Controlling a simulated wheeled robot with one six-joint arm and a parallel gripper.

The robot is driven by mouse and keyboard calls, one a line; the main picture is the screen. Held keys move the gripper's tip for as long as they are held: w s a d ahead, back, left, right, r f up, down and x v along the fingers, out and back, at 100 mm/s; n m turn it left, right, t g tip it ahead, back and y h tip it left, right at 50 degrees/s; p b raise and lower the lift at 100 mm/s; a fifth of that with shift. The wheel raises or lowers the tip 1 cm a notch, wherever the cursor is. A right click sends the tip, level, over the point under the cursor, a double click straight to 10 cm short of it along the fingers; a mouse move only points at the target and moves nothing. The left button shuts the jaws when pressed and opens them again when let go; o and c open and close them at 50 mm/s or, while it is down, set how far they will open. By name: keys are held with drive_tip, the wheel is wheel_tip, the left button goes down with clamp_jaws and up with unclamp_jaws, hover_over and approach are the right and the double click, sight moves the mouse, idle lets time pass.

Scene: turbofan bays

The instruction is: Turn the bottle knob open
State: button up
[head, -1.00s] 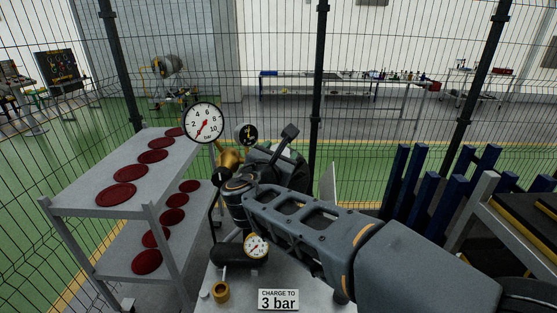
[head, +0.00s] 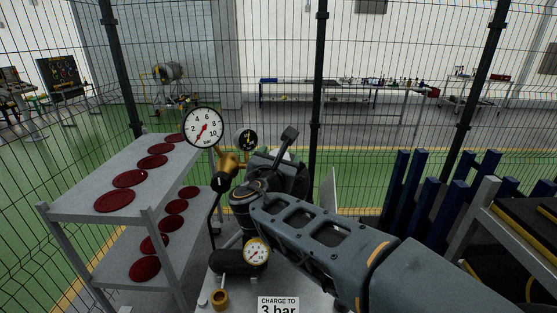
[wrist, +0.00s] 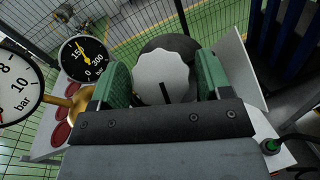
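The bottle knob (wrist: 162,76) is a pale grey, scalloped disc with a black mark near its lower edge, in the middle of the wrist view. It sits in front of a dark rounded bottle top (wrist: 182,44). My gripper (wrist: 161,62) has a green finger on each side of the knob. The fingers are close to its rim, with a thin dark gap seeming to show on the right. Contact is hard to judge. In the head view my arm hides most of the bottle and knob.
A large white gauge (head: 203,128) and a small black gauge (head: 246,139) stand close to the gripper. A brass regulator (head: 228,163) is beside them. A shelf rack (head: 72,206) with red discs is left.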

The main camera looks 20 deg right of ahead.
drive_tip(key=shift+o, duration=1)
drive_tip(key=b+v, duration=0.2)
drive_tip(key=v, duration=1.1)
drive_tip(key=shift+s+a+b, duration=0.2)
drive_tip(key=shift+s+b, duration=0.1)
drive_tip(key=shift+s, duration=0.1)
wheel_tip(320, 180, down, 18)
drive_tip(key=s+m+g+y, duration=0.3)
drive_tip(key=m+g+y, duration=0.45)
drive_tip(key=m, duration=0.75)
drive_tip(key=s+d+f+m+g+y, duration=0.1)
drive_tip(key=d+f+m+g, duration=0.2)
drive_tip(key=m, duration=0.9)
drive_tip(key=d+f, duration=0.2)
drive_tip(key=d, duration=0.2)
drive_tip(key=shift+s+m, duration=0.2)
drive_tip(key=shift+m, duration=0.1)
